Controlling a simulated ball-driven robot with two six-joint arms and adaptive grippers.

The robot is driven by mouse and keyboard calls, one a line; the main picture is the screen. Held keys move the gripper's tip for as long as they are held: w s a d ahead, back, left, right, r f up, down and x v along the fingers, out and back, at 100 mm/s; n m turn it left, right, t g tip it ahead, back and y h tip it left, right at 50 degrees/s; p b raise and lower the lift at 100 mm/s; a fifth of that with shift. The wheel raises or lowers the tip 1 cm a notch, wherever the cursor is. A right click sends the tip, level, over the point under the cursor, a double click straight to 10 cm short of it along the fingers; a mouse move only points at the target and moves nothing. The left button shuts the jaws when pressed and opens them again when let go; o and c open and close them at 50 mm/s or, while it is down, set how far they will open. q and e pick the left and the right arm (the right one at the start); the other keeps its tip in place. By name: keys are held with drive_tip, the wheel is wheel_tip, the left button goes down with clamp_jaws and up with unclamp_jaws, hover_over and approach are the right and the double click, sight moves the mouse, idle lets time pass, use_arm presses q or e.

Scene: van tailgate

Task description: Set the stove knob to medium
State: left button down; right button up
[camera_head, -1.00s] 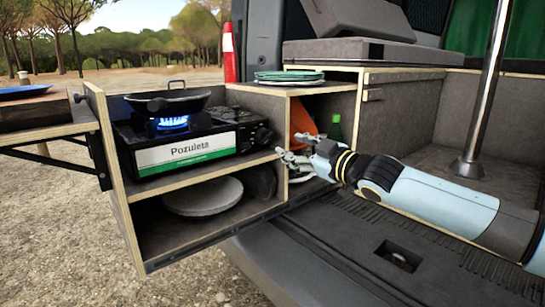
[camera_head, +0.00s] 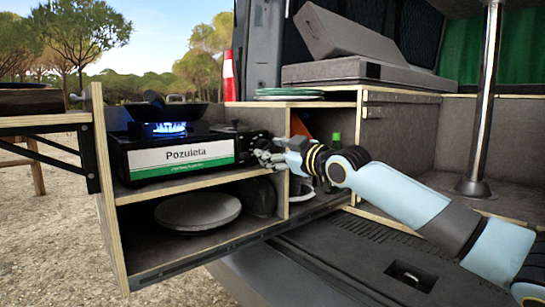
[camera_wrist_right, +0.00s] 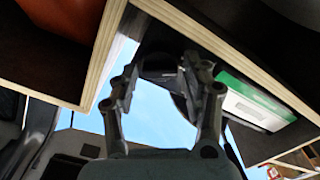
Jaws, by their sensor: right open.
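The camping stove (camera_head: 180,158), with a "Pozuleta" label, stands on the upper shelf of a wooden pull-out unit. Its burner shows a blue flame under a dark pan (camera_head: 180,112). The dark stove knob (camera_head: 257,142) is at the right end of its front, partly hidden by my right gripper (camera_head: 264,154). That gripper reaches in from the right, with its fingertips close in front of the knob. In the wrist view its open fingers (camera_wrist_right: 160,78) stand either side of a dark rounded part; contact cannot be told. The knob's setting is not readable. My left gripper is not in view.
A wooden divider (camera_head: 282,190) stands right below my gripper, beside a compartment with a green bottle (camera_head: 334,152). Plates (camera_head: 290,93) lie on the top board. A grey plate (camera_head: 198,209) lies on the lower shelf. A metal pole (camera_head: 484,100) stands at the right.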

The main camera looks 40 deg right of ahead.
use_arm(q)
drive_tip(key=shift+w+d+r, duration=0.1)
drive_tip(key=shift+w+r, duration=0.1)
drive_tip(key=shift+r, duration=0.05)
use_arm(e)
drive_tip(key=shift+w, duration=0.15)
drive_tip(key=c, duration=0.9)
